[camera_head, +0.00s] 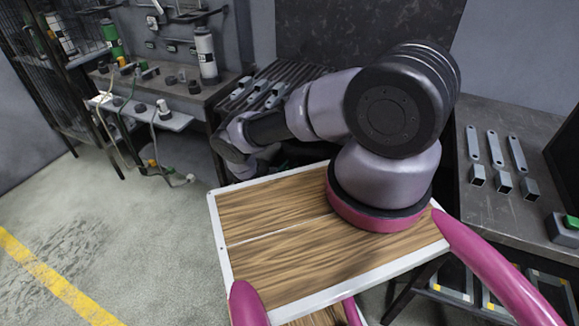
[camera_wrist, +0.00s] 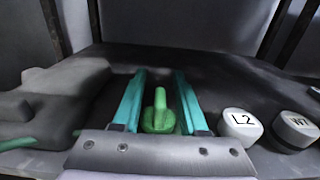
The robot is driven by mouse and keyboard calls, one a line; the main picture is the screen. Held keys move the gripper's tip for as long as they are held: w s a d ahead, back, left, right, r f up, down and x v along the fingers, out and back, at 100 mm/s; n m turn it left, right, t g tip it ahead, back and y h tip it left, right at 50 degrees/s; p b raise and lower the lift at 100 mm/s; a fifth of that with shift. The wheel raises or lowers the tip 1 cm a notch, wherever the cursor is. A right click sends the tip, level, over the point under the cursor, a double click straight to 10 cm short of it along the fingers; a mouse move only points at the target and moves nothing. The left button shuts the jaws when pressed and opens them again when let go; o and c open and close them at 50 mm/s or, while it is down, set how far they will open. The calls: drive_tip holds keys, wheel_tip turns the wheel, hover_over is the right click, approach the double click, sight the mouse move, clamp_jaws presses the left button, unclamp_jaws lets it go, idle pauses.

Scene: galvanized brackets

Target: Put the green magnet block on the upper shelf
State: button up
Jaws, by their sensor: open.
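In the wrist view, a green piece (camera_wrist: 159,116) with a rounded base and an upright knob sits on a dark surface. It appears to be the green magnet block. My gripper (camera_wrist: 160,76) has its two teal fingers apart, one on each side of the green piece. A gap shows on both sides, so the fingers do not appear to press on it. In the head view my gripper is hidden behind my arm. I cannot tell for sure which surface is the upper shelf.
White-topped round pieces marked L2 (camera_wrist: 242,124) and W7 (camera_wrist: 294,129) stand right of the fingers. Grey lumpy shapes (camera_wrist: 45,100) lie left. In the head view, a cluttered workbench (camera_head: 190,98) stands at left. Brackets (camera_head: 497,150) lie on the right bench. The left floor is clear.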

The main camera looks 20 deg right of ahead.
drive_tip(key=v, duration=1.2)
drive_tip(key=shift+r, duration=0.15)
